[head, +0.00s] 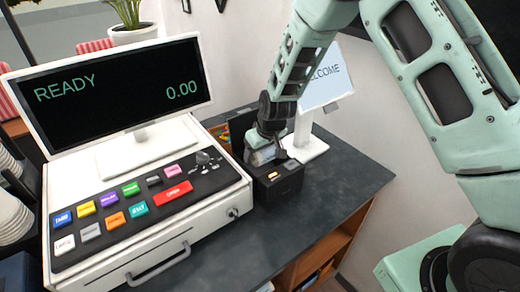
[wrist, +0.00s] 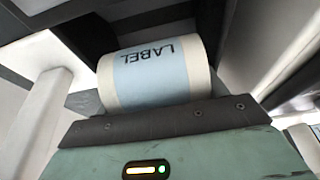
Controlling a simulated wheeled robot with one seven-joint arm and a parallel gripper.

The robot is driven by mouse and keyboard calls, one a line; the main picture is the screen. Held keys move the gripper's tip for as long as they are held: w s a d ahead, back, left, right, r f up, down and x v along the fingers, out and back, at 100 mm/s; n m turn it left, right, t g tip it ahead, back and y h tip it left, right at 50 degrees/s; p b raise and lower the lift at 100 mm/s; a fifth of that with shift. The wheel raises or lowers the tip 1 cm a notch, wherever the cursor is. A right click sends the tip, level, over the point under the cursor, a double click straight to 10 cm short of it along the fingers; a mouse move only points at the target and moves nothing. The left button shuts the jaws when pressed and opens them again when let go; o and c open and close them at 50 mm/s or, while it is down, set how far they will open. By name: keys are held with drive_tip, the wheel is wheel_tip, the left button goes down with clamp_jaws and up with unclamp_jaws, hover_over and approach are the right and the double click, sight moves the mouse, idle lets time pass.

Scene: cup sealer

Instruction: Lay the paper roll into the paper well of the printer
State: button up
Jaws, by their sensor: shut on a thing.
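The paper roll is white with a light blue band; in the wrist view (wrist: 150,75) it reads LABEL and lies across the view just beyond the dark edge of my gripper (wrist: 165,118). In the head view my gripper (head: 264,146) points down and is shut on the paper roll (head: 261,157). The printer (head: 278,188) is a small black box with an orange light on the counter. The roll is at the printer's top, directly over or partly in its opening; I cannot tell whether it touches the bottom. The paper well is hidden by the roll and gripper.
A white cash register (head: 150,215) with colored keys and a READY screen (head: 120,90) stands close left of the printer. A white WELCOME display (head: 322,75) stands behind right. The dark counter (head: 335,190) is clear to the right. Stacked cups (head: 12,215) stand far left.

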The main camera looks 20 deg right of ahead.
sight(260, 173)
drive_tip(key=shift+f+b, duration=1.85)
drive_tip(key=shift+f, duration=0.7)
drive_tip(key=o, duration=1.2)
drive_tip(key=shift+c, duration=0.2)
drive_tip(key=shift+o, duration=0.4)
drive_tip(key=shift+r, duration=0.15)
drive_tip(key=shift+w+r+p, duration=0.1)
drive_tip(key=shift+r+p, duration=2.15)
drive_tip(key=shift+r, duration=1.2)
